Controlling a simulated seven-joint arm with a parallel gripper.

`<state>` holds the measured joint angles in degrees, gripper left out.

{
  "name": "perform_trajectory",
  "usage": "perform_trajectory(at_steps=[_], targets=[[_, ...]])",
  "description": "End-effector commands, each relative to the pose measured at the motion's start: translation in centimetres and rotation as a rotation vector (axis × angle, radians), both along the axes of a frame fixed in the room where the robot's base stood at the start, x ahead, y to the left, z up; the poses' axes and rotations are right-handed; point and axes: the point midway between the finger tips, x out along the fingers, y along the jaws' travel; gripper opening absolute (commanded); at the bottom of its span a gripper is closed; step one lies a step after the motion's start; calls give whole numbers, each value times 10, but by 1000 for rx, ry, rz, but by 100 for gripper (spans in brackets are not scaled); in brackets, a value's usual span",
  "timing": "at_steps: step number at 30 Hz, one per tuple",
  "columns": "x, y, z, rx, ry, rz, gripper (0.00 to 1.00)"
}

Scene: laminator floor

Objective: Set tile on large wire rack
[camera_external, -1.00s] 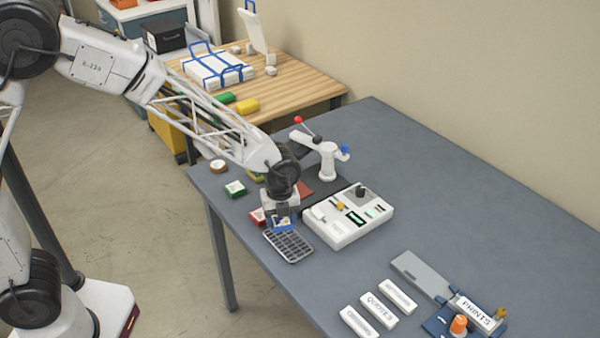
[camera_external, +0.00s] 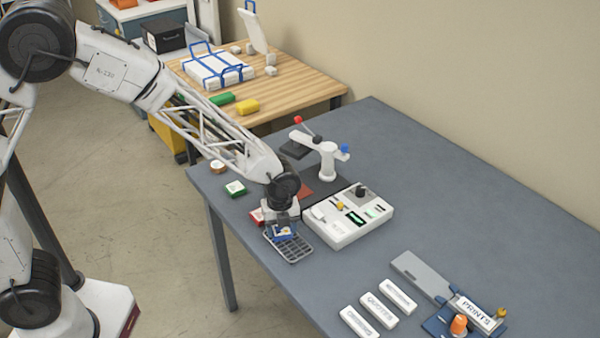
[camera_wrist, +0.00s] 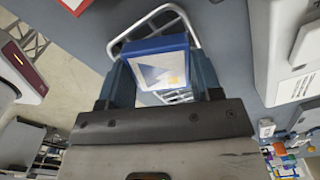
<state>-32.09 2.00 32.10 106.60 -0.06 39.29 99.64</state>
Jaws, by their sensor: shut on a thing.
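The tile is a small blue-edged square with a white, blue and yellow picture face (camera_wrist: 160,68). My gripper (camera_external: 284,229) is shut on the tile, which shows between both fingers in the wrist view. The large wire rack (camera_external: 292,250) is a grey metal grid near the table's left edge. Its rounded frame also shows behind the tile in the wrist view (camera_wrist: 186,19). The tile is over the rack's far part in the external view. I cannot tell whether it touches the wires.
A white control box (camera_external: 348,218) stands close to the right of the rack. A red-edged block (camera_external: 257,216) lies just left of my gripper, and a green-edged one (camera_external: 236,189) farther back. A white post with levers (camera_external: 327,160) stands behind.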

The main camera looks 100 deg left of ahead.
Motion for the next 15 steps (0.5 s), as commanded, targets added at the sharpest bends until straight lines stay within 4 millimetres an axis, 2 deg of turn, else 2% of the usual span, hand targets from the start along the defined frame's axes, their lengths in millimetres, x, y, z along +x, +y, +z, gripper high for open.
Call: perform_trajectory(at_steps=[1, 2, 6, 7, 15], targets=[[0, 0, -1, 0, 0, 0, 33], [0, 0, -1, 0, 0, 0, 60], [0, 0, -1, 0, 0, 0, 82], [0, 0, -1, 0, 0, 0, 84], [0, 0, -1, 0, 0, 0, 84]])
